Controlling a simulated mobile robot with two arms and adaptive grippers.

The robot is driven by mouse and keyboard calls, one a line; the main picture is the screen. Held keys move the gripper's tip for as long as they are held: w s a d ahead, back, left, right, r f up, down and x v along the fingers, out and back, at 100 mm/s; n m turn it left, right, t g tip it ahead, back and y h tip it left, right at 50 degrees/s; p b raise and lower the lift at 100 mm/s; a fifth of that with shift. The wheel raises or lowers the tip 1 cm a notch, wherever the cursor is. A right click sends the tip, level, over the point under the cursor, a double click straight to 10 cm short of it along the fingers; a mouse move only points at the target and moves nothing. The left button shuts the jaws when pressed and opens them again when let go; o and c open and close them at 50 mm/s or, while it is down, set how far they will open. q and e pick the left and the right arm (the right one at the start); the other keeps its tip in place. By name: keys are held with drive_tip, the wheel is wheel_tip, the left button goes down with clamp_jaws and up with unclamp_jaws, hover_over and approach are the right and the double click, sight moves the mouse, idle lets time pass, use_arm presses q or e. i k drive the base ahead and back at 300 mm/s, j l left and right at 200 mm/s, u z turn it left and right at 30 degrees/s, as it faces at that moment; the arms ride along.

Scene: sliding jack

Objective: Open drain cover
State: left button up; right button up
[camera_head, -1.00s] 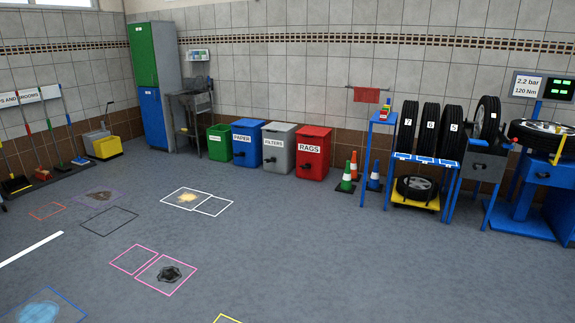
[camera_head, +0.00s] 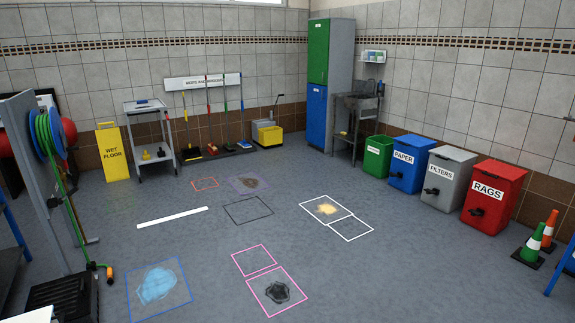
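Neither of my grippers is in view. No part in the head view is plainly marked as a drain cover. A long, narrow white strip (camera_head: 172,217) lies flat on the grey floor, left of the middle; I cannot tell whether it is the drain cover or a painted line. A dark, irregular patch (camera_head: 277,292) lies inside a pink outlined square near the bottom middle; its nature is unclear too.
A hose reel (camera_head: 48,135) and a black crate (camera_head: 65,297) stand at left. A yellow wet floor sign (camera_head: 113,152), a trolley (camera_head: 150,140) and brooms (camera_head: 210,115) line the back. A red rags bin (camera_head: 492,192) and a green cone (camera_head: 530,246) stand right. The middle floor is open.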

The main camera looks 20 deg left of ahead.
sight(71, 296)
drive_tip(key=i+j+u, duration=0.2)
drive_tip(key=i+u, duration=0.2)
drive_tip(key=i+j+u, duration=0.1)
drive_tip(key=i+u, duration=1)
drive_tip(key=k+l, duration=0.05)
drive_tip(key=k, duration=0.05)
